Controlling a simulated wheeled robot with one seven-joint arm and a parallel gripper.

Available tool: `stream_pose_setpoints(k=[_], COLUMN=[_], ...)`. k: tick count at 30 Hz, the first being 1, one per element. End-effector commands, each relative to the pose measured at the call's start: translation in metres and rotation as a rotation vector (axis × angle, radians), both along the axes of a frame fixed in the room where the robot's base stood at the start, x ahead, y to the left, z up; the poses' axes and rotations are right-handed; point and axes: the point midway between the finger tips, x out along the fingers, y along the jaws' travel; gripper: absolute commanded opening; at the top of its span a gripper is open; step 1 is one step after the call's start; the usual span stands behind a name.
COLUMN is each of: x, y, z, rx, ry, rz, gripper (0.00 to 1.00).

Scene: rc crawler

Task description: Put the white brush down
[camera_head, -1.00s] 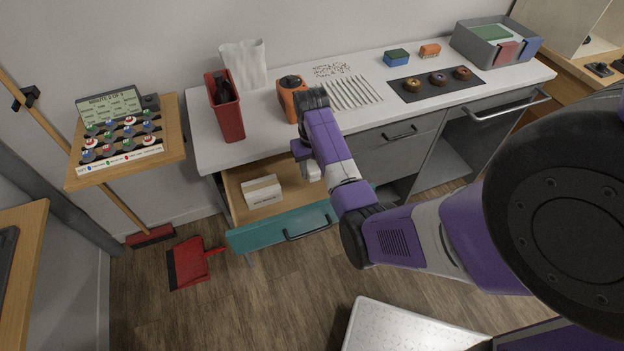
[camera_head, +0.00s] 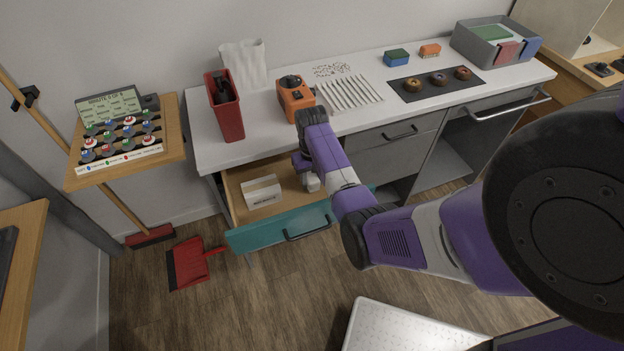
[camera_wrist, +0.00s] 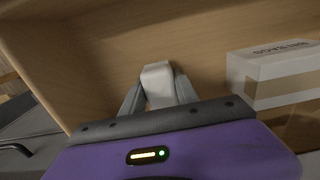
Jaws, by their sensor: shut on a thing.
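The white brush (camera_wrist: 158,84) is a pale block between my fingers in the wrist view. My gripper (camera_wrist: 160,98) is shut on it. In the head view my gripper (camera_head: 306,172) is over the open drawer (camera_head: 232,196), at its right part, and the white brush (camera_head: 312,183) shows below it. The wrist view shows the drawer's wooden floor and wall close around the brush. I cannot tell whether the brush touches the drawer floor.
A white box (camera_head: 262,192) lies in the left part of the drawer; it also shows at the right of the wrist view (camera_wrist: 272,72). The drawer's teal front (camera_head: 280,228) sticks out. An orange device (camera_head: 296,98) and a red bin (camera_head: 226,110) stand on the counter above.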

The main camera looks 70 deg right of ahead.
Motion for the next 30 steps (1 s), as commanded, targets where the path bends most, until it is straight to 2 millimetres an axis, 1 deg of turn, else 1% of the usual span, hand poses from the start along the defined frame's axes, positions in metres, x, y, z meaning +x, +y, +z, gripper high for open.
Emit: stream_pose_setpoints(k=[5,8,9,11,12,20,23,28,30], x=[0.0,0.0,0.0,0.0,0.0,0.0,0.0,0.001,0.001], y=[0.0,0.0,0.0,0.0,0.0,0.0,0.0,-0.001,-0.001], z=[-0.005,-0.005,-0.005,-0.005,-0.005,-0.005,-0.001,0.019,0.033], rx=[-0.001,-0.001,-0.001,0.0,0.0,0.0,-0.001,-0.002,-0.003], ry=[-0.001,-0.001,-0.001,0.0,0.0,0.0,-0.001,-0.002,-0.003], rz=[0.0,0.0,0.0,0.0,0.0,0.0,0.0,-0.001,0.0], gripper=[0.0,0.0,0.42,0.54,0.58,0.58,0.58,0.58,0.58])
